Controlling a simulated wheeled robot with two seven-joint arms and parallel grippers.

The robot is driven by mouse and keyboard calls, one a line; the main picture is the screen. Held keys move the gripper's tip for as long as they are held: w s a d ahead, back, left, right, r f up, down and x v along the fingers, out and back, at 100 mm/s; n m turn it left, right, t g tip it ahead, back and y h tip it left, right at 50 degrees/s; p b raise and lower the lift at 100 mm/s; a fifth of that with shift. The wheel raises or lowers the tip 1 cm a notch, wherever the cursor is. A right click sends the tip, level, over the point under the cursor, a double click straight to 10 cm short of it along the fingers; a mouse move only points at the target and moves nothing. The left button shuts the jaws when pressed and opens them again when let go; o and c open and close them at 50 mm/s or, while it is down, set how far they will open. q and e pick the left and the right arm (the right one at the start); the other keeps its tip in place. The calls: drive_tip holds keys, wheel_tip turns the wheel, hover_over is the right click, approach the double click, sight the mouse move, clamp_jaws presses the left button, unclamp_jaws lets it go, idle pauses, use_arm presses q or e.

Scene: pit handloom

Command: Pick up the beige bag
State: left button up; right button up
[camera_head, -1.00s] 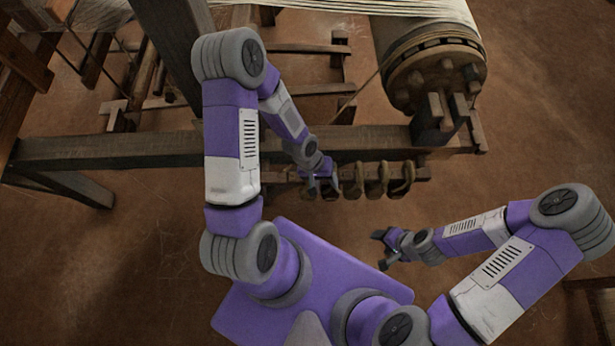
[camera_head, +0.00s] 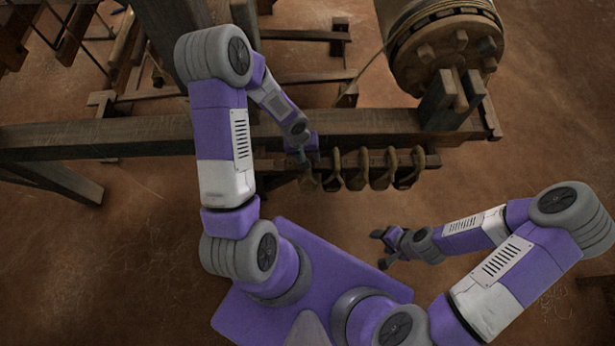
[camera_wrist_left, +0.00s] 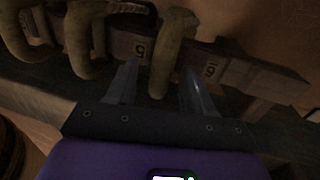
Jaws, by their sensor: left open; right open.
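Several tan, loop-like pieces (camera_head: 361,168) hang along a narrow wooden rail below the loom beam; I cannot tell for sure which is the beige bag. My left gripper (camera_head: 304,158) is open at the left end of this row, over a tan hanging piece (camera_head: 309,182) that it partly hides. In the left wrist view, a beige-brown hanging piece (camera_wrist_left: 174,45) reaches down between the two open fingers; contact cannot be told. My right gripper (camera_head: 382,248) is open and empty, apart from the rail, at lower right.
The loom's thick beam (camera_head: 100,138) runs behind the rail. A large roller (camera_head: 445,45) is at upper right. Floor right of the rail is clear.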

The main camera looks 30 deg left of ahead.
use_arm(q)
drive_tip(key=shift+f, duration=0.3)
drive_tip(key=shift+d, duration=0.1)
clamp_jaws()
drive_tip(key=shift+w+r, duration=0.1)
idle(1.0)
